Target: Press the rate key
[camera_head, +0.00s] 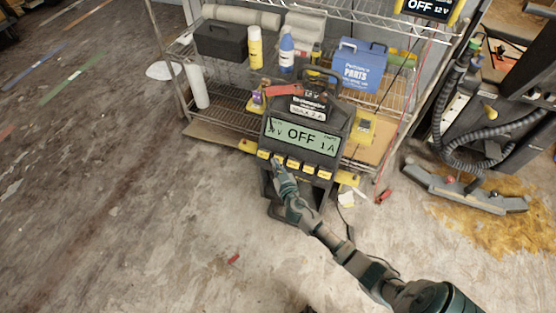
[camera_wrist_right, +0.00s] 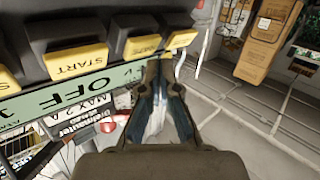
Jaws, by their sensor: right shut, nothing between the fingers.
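A dark charger with a lit display (camera_head: 302,137) reading OFF and 1 A stands in front of the shelf. A row of yellow-faced keys runs below the display. The rate key (camera_wrist_right: 142,46), its small label hard to read, sits between the START key (camera_wrist_right: 75,62) and an end key (camera_wrist_right: 181,39) in the wrist view. My right gripper (camera_head: 277,165) is shut and empty, its tips at the second key from the left in the head view. In the wrist view the fingertips (camera_wrist_right: 162,64) are close beside the rate key; I cannot tell whether they touch. My left gripper is out of view.
A wire shelf (camera_head: 225,92) behind holds a black toolbox (camera_head: 219,40), spray cans and a blue parts box (camera_head: 360,64). A hose and floor-tool assembly (camera_head: 465,190) lies to the right. The concrete floor to the left is mostly clear.

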